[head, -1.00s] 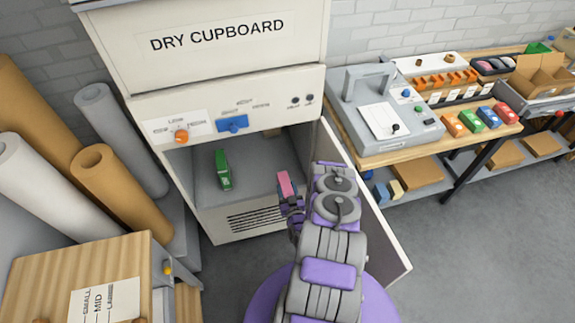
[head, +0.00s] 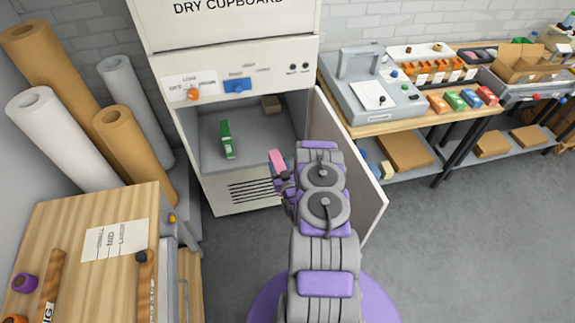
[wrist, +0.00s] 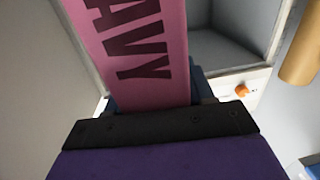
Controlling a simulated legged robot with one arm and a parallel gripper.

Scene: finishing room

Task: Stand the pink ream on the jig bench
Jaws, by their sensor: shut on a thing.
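The pink ream (head: 277,161) is in my gripper (head: 283,181), at the mouth of the open dry cupboard (head: 203,182). In the wrist view the pink ream (wrist: 135,50) fills the upper middle and shows dark letters reading "AVY". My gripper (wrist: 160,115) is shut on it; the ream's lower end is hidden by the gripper. The bench (head: 362,126) at the right, with a grey machine on it, may be the jig bench; I see no label that says so.
Paper rolls (head: 125,145) and a wooden bench (head: 75,215) are at left. Grey floor at right is clear.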

